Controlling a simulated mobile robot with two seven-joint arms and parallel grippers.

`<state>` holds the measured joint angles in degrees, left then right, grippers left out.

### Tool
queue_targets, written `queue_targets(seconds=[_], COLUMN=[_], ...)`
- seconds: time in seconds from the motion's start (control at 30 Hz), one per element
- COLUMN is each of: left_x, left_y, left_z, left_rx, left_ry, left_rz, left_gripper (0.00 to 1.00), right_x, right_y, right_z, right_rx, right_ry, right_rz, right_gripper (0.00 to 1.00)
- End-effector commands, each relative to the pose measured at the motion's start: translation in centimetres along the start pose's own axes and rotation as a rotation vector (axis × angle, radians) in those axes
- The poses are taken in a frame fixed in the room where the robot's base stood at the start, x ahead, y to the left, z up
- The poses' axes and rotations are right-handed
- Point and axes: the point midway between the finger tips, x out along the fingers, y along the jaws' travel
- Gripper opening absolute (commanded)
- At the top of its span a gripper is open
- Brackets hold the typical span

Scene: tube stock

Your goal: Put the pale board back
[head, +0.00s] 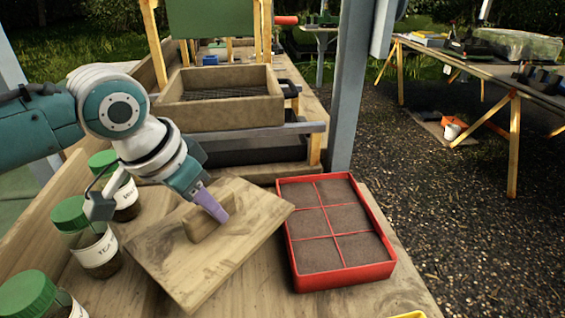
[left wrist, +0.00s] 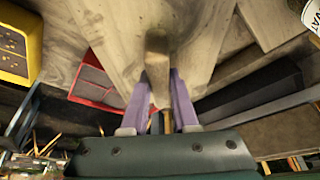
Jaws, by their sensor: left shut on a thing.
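The pale board (head: 165,262) is a square wooden plate with a block handle (head: 200,226) on top, at the front of the bench in the head view. My left gripper (head: 212,205) has purple fingers and is shut on that handle from above. In the left wrist view the fingers (left wrist: 160,98) stand on both sides of the handle (left wrist: 157,48), with the board (left wrist: 185,30) beyond it. The board lies at an angle, its right corner close to the red tray. I cannot tell whether it touches the bench. My right gripper is not in view.
A red divided tray (head: 386,268) of dark soil stands right of the board. Green-lidded jars (head: 97,250) line the left side. A wooden sieve box (head: 220,118) stands behind, over a black bin (head: 250,152). A grey post (head: 350,90) rises behind the tray.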

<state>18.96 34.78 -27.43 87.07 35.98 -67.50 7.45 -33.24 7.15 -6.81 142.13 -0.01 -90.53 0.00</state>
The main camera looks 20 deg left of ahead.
Motion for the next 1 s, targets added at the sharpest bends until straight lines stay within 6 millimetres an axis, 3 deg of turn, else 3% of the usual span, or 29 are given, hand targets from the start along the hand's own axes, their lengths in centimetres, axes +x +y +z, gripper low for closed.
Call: queue_targets(seconds=[0.2,0.63,0.67,0.9,1.0], left_x=[2.7,3.2,3.3,3.2,3.2], left_y=[0.0,0.0,0.0,0.0,0.0], left_z=[1.2,1.3,1.4,1.4,1.4], left_rx=[-0.001,0.000,0.000,0.000,0.000], left_ry=[-0.002,0.000,-0.001,-0.002,-0.002], left_rz=[0.001,0.000,0.001,0.000,0.000], left_gripper=[0.00,0.00,0.28,0.55,0.57], right_x=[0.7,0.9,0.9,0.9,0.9], right_y=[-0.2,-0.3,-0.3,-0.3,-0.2], right_z=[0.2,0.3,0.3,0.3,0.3], right_rx=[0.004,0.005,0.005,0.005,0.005], right_ry=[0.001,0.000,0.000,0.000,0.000], right_rz=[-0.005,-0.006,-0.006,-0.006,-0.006], right_gripper=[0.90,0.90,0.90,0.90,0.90])
